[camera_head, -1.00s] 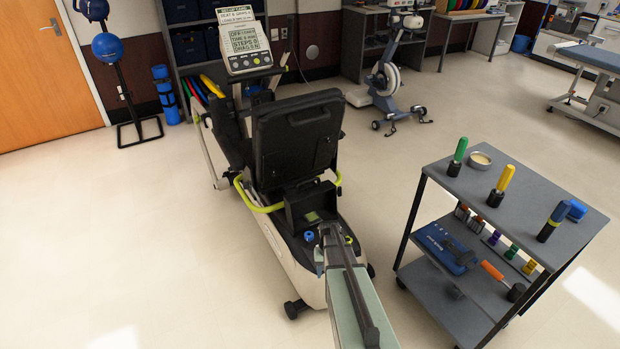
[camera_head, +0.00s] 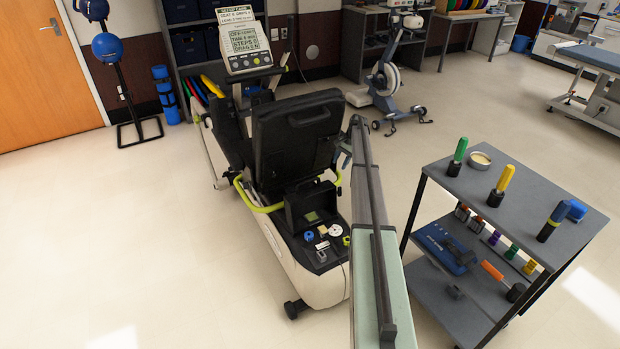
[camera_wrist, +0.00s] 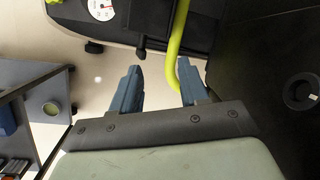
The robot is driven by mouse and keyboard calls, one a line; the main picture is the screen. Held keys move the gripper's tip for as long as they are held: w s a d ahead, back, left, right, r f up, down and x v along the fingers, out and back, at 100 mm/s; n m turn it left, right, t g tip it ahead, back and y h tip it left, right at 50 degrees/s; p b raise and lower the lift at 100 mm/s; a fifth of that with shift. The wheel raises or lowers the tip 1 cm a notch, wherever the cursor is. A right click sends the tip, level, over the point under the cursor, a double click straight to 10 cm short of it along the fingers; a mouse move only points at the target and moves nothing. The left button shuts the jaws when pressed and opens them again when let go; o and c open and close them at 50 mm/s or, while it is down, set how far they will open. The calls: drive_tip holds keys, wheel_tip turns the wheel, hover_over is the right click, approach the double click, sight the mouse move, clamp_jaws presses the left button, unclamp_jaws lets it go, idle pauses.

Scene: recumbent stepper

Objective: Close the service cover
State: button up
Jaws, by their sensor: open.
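The stepper's open service bay (camera_head: 322,250) is behind the seat, with a blue knob, a white dial and small parts exposed. A dark panel (camera_head: 297,207), which looks like the service cover, stands raised at the bay's seat side. My gripper (camera_head: 343,160) is right of the seat back, above and beyond the bay, and partly hidden by my arm. In the wrist view, my gripper (camera_wrist: 158,88) is open and empty, its blue-grey fingers apart. The white dial (camera_wrist: 102,9) shows at the top left there; I cannot make out the cover clearly in that view.
The seat back (camera_head: 296,135) stands close to my gripper. A yellow-green handle bar (camera_wrist: 175,45) passes just beyond the right fingertip in the wrist view. A grey cart (camera_head: 520,185) with coloured-handled tools stands to the right. Open floor lies left of the stepper.

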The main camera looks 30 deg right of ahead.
drive_tip(key=m, duration=0.1)
drive_tip(key=m+y, duration=0.1)
drive_tip(key=m, duration=0.2)
hover_over(309, 180)
drive_tip(key=d, duration=0.2)
drive_tip(key=shift+s+r+g, duration=0.1)
drive_tip(key=shift+r+g, duration=0.1)
drive_tip(key=shift+g, duration=0.1)
drive_tip(key=x, duration=0.3)
drive_tip(key=shift+d+f, duration=0.1)
drive_tip(key=shift+f, duration=0.15)
drive_tip(key=shift+a+f, duration=0.3)
drive_tip(key=shift+f, duration=0.35)
drive_tip(key=shift+c, duration=0.3)
clamp_jaws()
